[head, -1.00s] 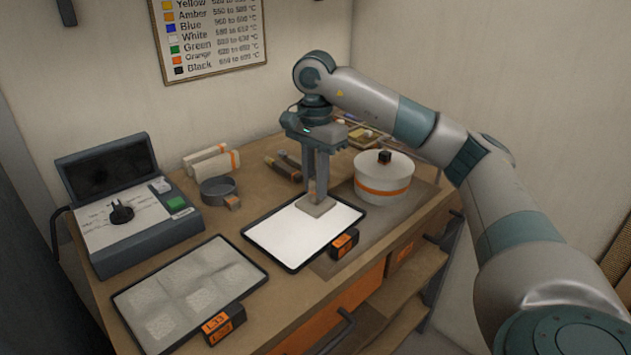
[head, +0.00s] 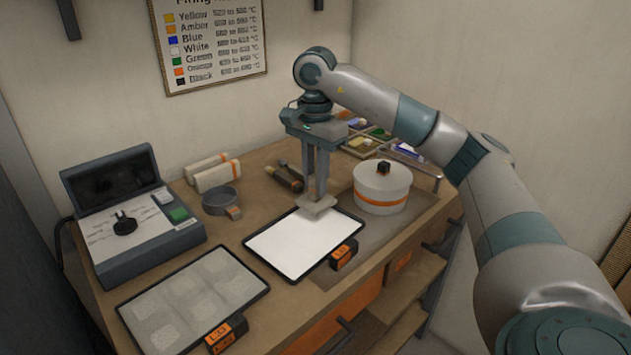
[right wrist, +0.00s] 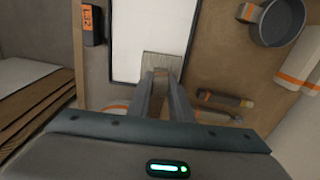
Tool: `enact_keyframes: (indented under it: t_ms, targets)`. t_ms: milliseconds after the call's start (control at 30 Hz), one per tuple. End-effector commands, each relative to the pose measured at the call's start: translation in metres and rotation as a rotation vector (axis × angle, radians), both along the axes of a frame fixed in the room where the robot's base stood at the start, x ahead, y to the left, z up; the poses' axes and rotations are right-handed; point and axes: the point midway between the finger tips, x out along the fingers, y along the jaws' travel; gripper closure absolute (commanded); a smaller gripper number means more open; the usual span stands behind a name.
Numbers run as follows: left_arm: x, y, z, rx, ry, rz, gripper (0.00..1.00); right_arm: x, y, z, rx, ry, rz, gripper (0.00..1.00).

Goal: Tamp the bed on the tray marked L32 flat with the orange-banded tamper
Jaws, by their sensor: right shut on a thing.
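My right gripper (head: 317,190) is shut on the handle of a tamper, with its grey square plate (head: 317,207) facing down. The plate also shows in the right wrist view (right wrist: 161,65). I cannot tell whether the plate touches the bed. The fingers hide most of the handle, and I see no band colour. The bed looks smooth and even. My left gripper is not in view.
Another tray (head: 190,299) with several pale patches lies front left. A control box (head: 130,217) stands at left. A round dish (head: 219,200), orange-banded rolls (head: 212,171) and tools (head: 285,178) lie behind. A white lidded pot (head: 382,187) stands close right of the gripper.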

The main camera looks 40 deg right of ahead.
Motion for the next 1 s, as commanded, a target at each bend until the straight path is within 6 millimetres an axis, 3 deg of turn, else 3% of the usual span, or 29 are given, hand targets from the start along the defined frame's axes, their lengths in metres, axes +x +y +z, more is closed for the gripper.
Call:
enact_keyframes:
  t_ms: [100,267,1000]
  targets:
    - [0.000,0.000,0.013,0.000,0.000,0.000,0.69,0.000,0.000,0.015,0.000,-0.001,0.000,0.99]
    - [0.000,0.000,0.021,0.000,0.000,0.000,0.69,0.000,0.000,0.023,0.000,0.000,0.000,0.99]
    - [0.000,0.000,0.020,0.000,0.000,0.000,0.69,0.000,0.000,0.023,0.000,-0.001,0.000,0.99]
